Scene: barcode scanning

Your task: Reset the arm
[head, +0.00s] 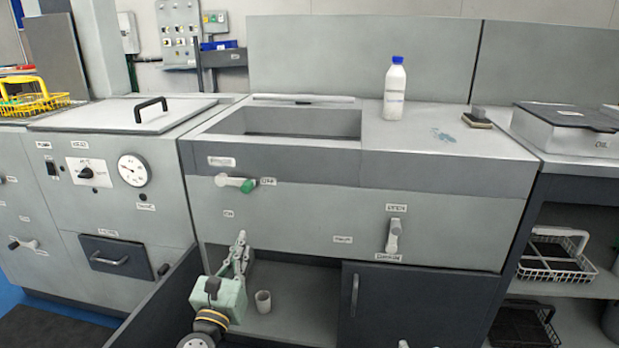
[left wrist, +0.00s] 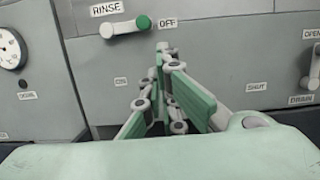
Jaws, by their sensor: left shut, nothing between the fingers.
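My left gripper (head: 241,236) is pale green and grey, with its fingers shut and empty. It points upward in front of the open lower cabinet, below the rinse lever (head: 235,183) with its green knob. In the left wrist view, the fingertips (left wrist: 164,47) meet just below and right of the rinse lever (left wrist: 125,27), whose green end is by the "OFF" label. I cannot tell if they touch the panel. Small pale tips at the bottom edge of the head view may be my right gripper (head: 404,344); its state is hidden.
A sink basin (head: 290,122) is set in the counter, with a blue-capped white bottle (head: 395,88) to its right. An open cabinet door (head: 160,305) stands left of my left gripper. A small cup (head: 263,301) is in the cabinet. A drain lever (head: 393,236) is further right.

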